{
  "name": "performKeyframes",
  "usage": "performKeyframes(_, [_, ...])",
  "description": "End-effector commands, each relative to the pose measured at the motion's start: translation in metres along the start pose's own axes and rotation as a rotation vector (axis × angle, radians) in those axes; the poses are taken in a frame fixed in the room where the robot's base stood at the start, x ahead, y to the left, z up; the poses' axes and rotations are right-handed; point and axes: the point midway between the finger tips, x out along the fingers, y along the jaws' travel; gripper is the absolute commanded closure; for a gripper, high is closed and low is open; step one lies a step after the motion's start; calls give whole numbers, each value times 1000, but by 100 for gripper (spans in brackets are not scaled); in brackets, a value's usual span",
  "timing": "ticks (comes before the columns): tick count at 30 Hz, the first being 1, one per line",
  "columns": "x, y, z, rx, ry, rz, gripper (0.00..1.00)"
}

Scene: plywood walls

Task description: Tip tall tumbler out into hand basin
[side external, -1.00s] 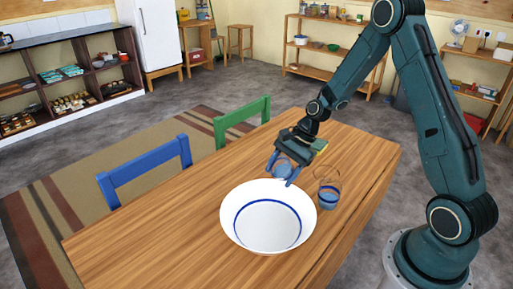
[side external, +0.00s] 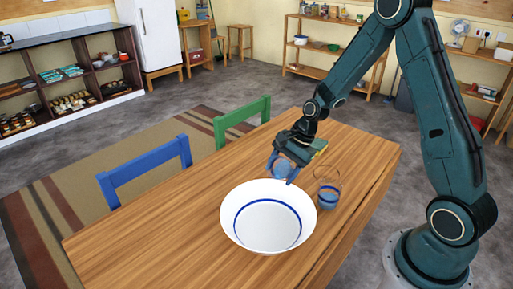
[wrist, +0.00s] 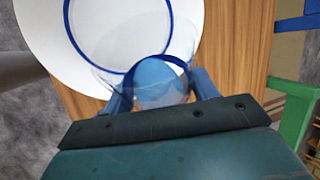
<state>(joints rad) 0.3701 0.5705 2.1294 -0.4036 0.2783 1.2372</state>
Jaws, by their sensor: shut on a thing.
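My gripper (side external: 283,172) is shut on a clear glass with blue in it, which I take to be the tall tumbler (wrist: 160,84). In the wrist view its blue contents show between my two blue fingers, and its clear wall is hard to make out. In the side view it is mostly hidden behind my fingers. The hand basin (side external: 268,196), white with a blue ring inside, stands on the table just in front of my gripper. It also fills the top of the wrist view (wrist: 45,40). No liquid shows in the basin.
A second clear glass (side external: 328,188) with blue in its lower part stands right of the basin, close to my gripper. The wooden table (side external: 150,235) is clear at the left. A blue chair (side external: 145,170) and a green chair (side external: 243,122) stand along the far edge.

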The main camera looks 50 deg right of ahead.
Motion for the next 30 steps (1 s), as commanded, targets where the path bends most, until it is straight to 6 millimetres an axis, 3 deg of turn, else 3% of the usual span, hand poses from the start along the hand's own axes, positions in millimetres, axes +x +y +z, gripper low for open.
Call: performKeyframes(30, [10, 3, -4, -45, 129, -14, 68])
